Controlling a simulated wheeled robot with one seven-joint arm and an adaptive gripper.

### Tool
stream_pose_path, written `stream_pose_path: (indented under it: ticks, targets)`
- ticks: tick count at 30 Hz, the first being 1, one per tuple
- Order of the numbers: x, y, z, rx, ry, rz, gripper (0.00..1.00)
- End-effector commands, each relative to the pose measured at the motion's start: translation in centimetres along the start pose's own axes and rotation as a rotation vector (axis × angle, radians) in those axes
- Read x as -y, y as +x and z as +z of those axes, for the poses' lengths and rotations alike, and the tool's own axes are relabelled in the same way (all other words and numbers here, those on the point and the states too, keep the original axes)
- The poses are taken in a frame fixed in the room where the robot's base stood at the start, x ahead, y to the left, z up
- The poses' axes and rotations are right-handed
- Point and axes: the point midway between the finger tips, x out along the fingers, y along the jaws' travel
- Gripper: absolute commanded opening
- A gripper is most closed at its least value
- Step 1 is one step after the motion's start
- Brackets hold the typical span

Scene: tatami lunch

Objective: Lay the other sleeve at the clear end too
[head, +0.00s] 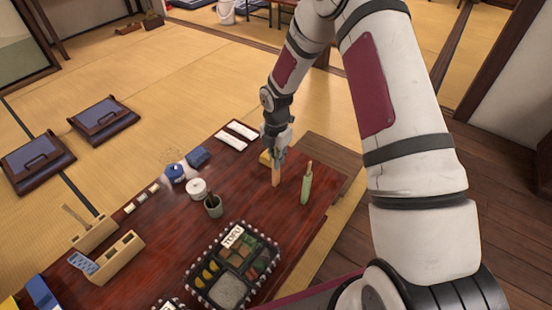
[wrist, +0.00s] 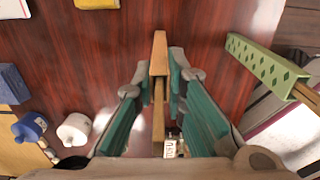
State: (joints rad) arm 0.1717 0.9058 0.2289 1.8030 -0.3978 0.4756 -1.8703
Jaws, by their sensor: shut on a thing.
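My gripper (head: 275,150) is shut on an orange-brown sleeve (head: 276,177) over the right part of the dark red table (head: 323,215). In the wrist view, the sleeve (wrist: 159,45) sits between the teal fingers, and a thin wooden stick runs from it toward the camera. I cannot tell whether the sleeve touches the table. A green sleeve (head: 306,190) is to its right, apart from the gripper. In the wrist view, the green sleeve (wrist: 262,64) shows dark diamonds and wooden sticks at its near end.
A blue pot (head: 175,173), a white pot (head: 196,188) and a dark green cup (head: 213,207) stand left. A compartment box (head: 193,268) with a TOFU label is nearer.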

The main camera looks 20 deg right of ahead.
Motion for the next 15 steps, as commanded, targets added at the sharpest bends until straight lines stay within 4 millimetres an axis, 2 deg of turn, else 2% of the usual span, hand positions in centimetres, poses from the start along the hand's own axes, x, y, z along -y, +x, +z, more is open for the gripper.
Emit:
stream_pose_path:
  ticks: [2, 3, 5, 15]
  targets:
    - [0.02, 0.31, -0.01, -0.001, 0.000, 0.000, 0.00]
    - [0.01, 0.27, 0.00, 0.000, 0.000, 0.000, 0.19]
    - [0.02, 0.24, -0.01, 0.000, 0.000, 0.000, 0.32]
    - [0.02, 0.03, -0.01, 0.000, 0.000, 0.000, 0.32]
